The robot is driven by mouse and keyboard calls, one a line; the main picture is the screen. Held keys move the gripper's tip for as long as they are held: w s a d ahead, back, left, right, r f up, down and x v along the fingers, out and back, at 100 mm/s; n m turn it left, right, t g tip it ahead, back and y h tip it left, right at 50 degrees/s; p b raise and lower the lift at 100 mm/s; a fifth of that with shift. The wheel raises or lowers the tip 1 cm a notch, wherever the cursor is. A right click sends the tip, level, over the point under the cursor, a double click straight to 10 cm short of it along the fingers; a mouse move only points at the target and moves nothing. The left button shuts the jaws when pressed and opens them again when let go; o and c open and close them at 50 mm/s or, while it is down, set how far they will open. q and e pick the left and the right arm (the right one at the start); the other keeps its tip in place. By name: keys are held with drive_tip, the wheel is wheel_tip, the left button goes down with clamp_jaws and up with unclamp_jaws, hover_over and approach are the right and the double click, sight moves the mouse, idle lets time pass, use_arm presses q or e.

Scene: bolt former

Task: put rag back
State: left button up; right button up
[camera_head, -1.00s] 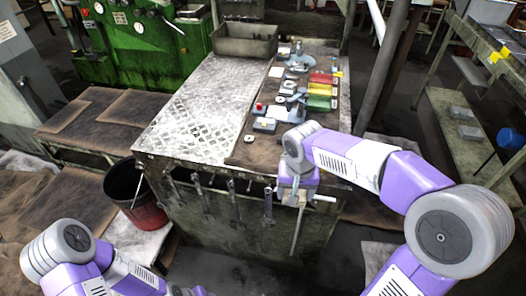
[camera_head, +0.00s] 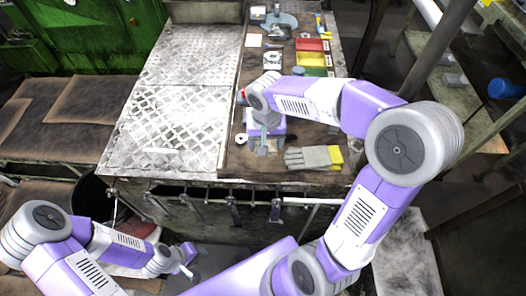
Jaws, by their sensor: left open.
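I cannot make out a rag for certain in the head view. My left gripper (camera_head: 187,264) is open at the lower left, in front of the workbench and beside a dark bucket with a red side (camera_head: 88,194). Nothing shows between its fingers. My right gripper (camera_head: 262,149) points down over the front of the bench's brown work area (camera_head: 232,160). It is left of a pair of grey and yellow gloves (camera_head: 308,158). Its jaws are too small and partly hidden to read.
Red, yellow and green bins (camera_head: 311,59) and small tools stand at the back of the bench. A metal plate (camera_head: 185,110) covers its left side and is mostly clear. Tools hang along the front edge (camera_head: 236,212). A post (camera_head: 445,45) stands at right.

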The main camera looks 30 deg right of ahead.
sight(265, 160)
wheel_tip(265, 160, down, 5)
drive_tip(key=shift+r+b, duration=0.1)
drive_tip(key=shift+b, duration=0.45)
drive_tip(key=shift+f, duration=0.5)
drive_tip(key=shift+f, duration=0.2)
drive_tip(key=o, duration=1.1)
drive_tip(key=shift+o, duration=0.2)
drive_tip(key=shift+r, duration=0.1)
drive_tip(key=shift+r, duration=0.25)
drive_tip(key=r+p, duration=0.1)
drive_tip(key=r, duration=0.6)
drive_tip(key=r+p, duration=0.1)
drive_tip(key=r, duration=0.3)
drive_tip(key=shift+s+a+r+p, duration=0.2)
drive_tip(key=shift+s+r+p, duration=0.1)
drive_tip(key=shift+s+r, duration=0.05)
